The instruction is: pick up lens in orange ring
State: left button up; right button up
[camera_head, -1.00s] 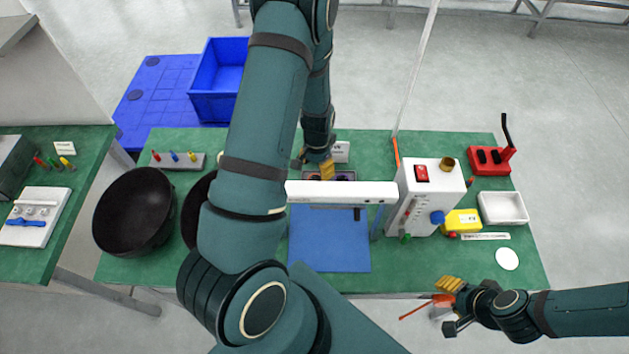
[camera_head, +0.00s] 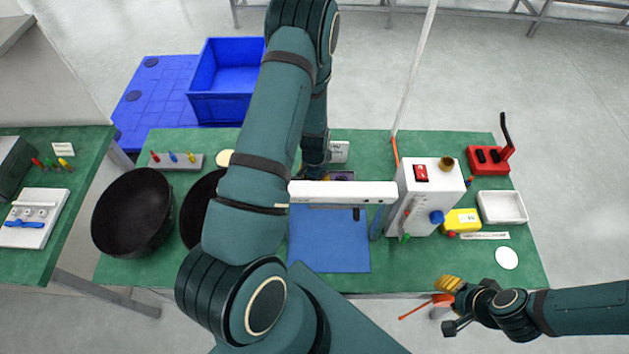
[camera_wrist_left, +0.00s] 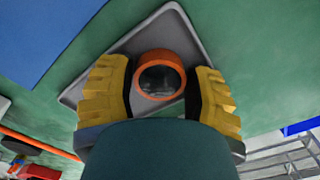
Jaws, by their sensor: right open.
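The lens in its orange ring (camera_wrist_left: 159,75) shows in the left wrist view, above a grey tray (camera_wrist_left: 92,70) on the green table. My left gripper (camera_wrist_left: 160,90) has its two yellow fingers on either side of the ring. Whether the dark pads touch the ring or stand just clear of it, I cannot tell. In the head view the ring is hidden, and my left arm and a white bar mostly cover that gripper and the tray (camera_head: 345,175). My right gripper (camera_head: 450,306) is open and appears empty near the front right table edge.
A blue mat (camera_head: 328,245) lies front centre. A white device (camera_head: 430,195) with a red switch stands right of it. A black bowl (camera_head: 134,212) is at left, a blue crate (camera_head: 218,80) behind the table. A white tray (camera_head: 503,207) sits at right.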

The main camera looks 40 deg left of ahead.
pick_arm(q)
jog(key=shift+c, duration=1.1)
jog(key=shift+r, duration=0.1)
